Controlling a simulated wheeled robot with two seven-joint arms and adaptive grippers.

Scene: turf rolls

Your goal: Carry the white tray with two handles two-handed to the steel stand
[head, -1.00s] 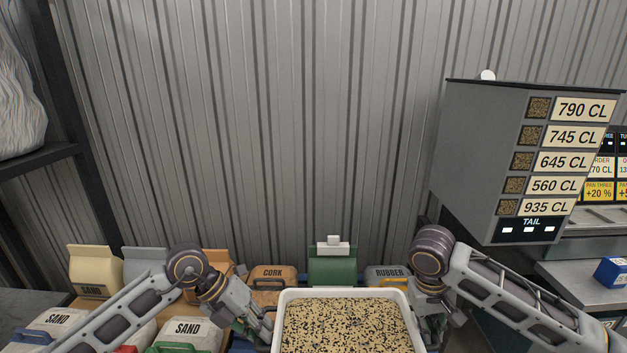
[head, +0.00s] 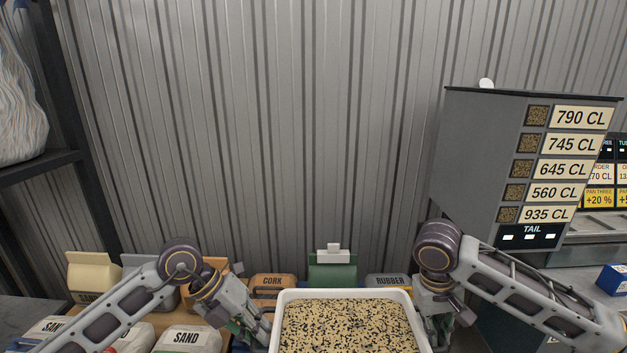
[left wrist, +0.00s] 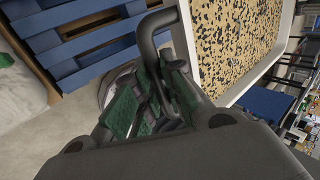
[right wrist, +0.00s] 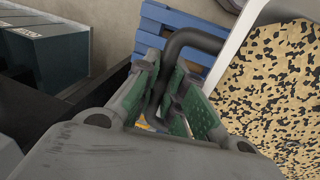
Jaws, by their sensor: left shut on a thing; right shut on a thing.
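The white tray (head: 288,295) is at the bottom centre of the head view, filled with tan and black speckled granules. Its near part is cut off by the picture edge. My left gripper (left wrist: 155,100) is shut on the dark handle at the tray's left side. My right gripper (right wrist: 168,100) is shut on the dark handle at its right side. Both wrist views show the green finger pads around the handles. The tray appears held above the floor, with a blue pallet lower down. I cannot make out the steel stand for certain.
Sand bags (head: 187,338) stand at the lower left, a cork bag (head: 272,284) and a rubber bag (head: 388,281) behind the tray. A grey price board (head: 490,165) and a counter with a blue box (head: 612,279) are at the right. A blue pallet (left wrist: 85,40) lies below.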

